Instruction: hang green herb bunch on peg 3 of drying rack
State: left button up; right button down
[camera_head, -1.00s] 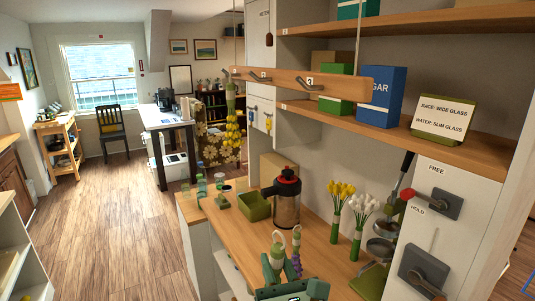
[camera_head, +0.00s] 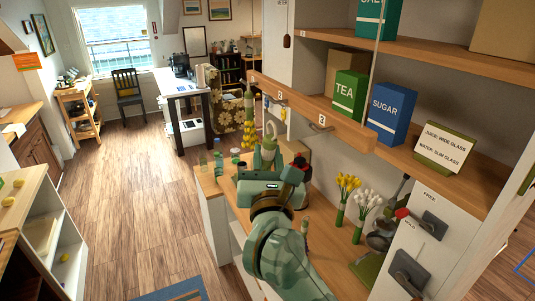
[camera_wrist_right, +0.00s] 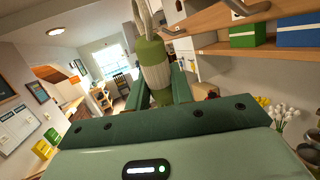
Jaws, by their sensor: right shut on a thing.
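My right gripper (camera_head: 266,158) is shut on the green herb bunch (camera_head: 269,143), which is upright with its pale hook on top. The bunch is raised in front of the counter, and its hook shows just below the rack's bar, apart from it. In the right wrist view the bunch's wrapped stem (camera_wrist_right: 155,72) sits between the fingers (camera_wrist_right: 160,90). The drying rack (camera_head: 345,129) is a wooden bar hung on cords. Its peg 3 (camera_head: 319,127) is bare, up and right of the hook. A yellow bunch (camera_head: 248,118) hangs at the bar's left end. My left gripper is not in view.
Behind the rack is a shelf with a green tea box (camera_head: 349,93), a blue sugar box (camera_head: 391,111) and a sign (camera_head: 444,148). Yellow flowers (camera_head: 345,188) and white flowers (camera_head: 366,204) stand on the counter. My arm hides part of the counter.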

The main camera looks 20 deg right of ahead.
jog(key=d+f+b, duration=0.2)
jog(key=d, duration=0.8)
jog(key=shift+w+d+f, duration=0.2)
jog(key=shift+w+f, duration=0.05)
jog(key=shift+w, duration=0.05)
dwell(0.4)
dwell(0.5)
